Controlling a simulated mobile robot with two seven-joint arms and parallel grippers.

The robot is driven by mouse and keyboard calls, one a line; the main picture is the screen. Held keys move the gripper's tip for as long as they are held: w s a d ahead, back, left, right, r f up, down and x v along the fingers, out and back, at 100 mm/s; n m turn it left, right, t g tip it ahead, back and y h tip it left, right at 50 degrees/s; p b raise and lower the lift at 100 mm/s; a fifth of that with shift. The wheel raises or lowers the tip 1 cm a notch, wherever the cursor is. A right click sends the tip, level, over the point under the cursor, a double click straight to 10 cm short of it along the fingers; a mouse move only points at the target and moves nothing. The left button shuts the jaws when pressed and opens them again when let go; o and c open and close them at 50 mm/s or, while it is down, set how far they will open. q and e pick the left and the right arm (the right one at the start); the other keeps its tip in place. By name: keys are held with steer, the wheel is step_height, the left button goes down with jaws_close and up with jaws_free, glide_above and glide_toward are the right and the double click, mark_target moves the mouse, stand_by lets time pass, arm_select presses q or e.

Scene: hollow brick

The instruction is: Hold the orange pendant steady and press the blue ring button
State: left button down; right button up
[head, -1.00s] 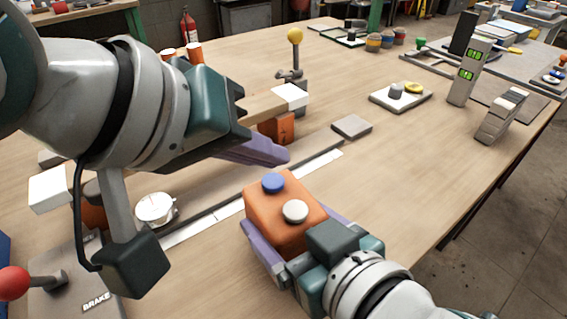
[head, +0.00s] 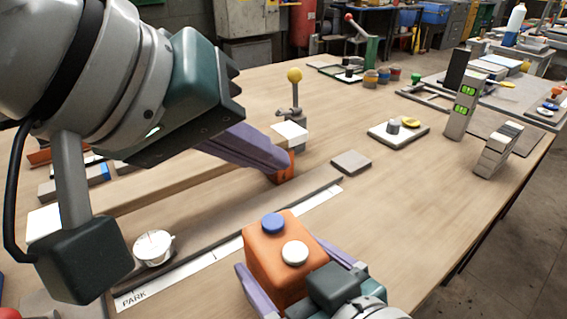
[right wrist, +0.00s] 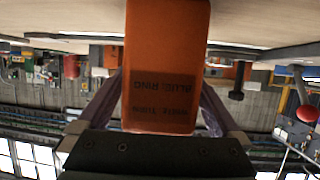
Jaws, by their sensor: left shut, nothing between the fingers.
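The orange pendant (head: 258,262) is a box with a blue button (head: 273,223) and a white button (head: 294,253) on top. My right gripper (head: 281,255) is shut on it, with a purple finger along each side, and holds it at the near side of the table. The right wrist view shows the pendant (right wrist: 165,50) between the fingers, with inverted print that seems to include "BLUE: RING". My left gripper (head: 280,163) is shut and empty, farther back than the pendant and higher in the picture, its purple fingers pointing right. It is apart from the blue button.
A wooden beam, a grey rail, a white strip marked PARK (head: 135,300) and a round white dial (head: 153,248) lie at left. A yellow-knobbed post (head: 294,78) stands behind my left gripper. A white plate (head: 398,132) and a display post (head: 464,100) stand right. The right-front tabletop is clear.

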arm_select(q)
steer(key=s+a+r+m+g+y+p, duration=0.3)
steer(key=s+a+y+p, duration=0.3)
steer(key=s+a+p, duration=1.05)
arm_select(e)
steer(key=s+d+r+m+g+h+b, duration=0.1)
steer(key=s+d+r+m+g+h, duration=0.5)
steer(key=s+d+r, duration=1.2)
arm_select(q)
step_height(320, 180, up, 37)
steer(key=s+p, duration=0.2)
steer(key=p, duration=3.4)
steer(key=shift+p, duration=0.3)
arm_select(e)
step_height(320, 180, up, 37)
steer(key=n+g, duration=0.1)
steer(key=shift+d+f+n+g+h, duration=0.15)
steer(key=shift+f+n+g+h, duration=0.05)
steer(key=shift+n+g+h, duration=0.2)
arm_select(q)
steer(key=shift+s, duration=0.1)
arm_select(e)
steer(key=shift+w, duration=0.1)
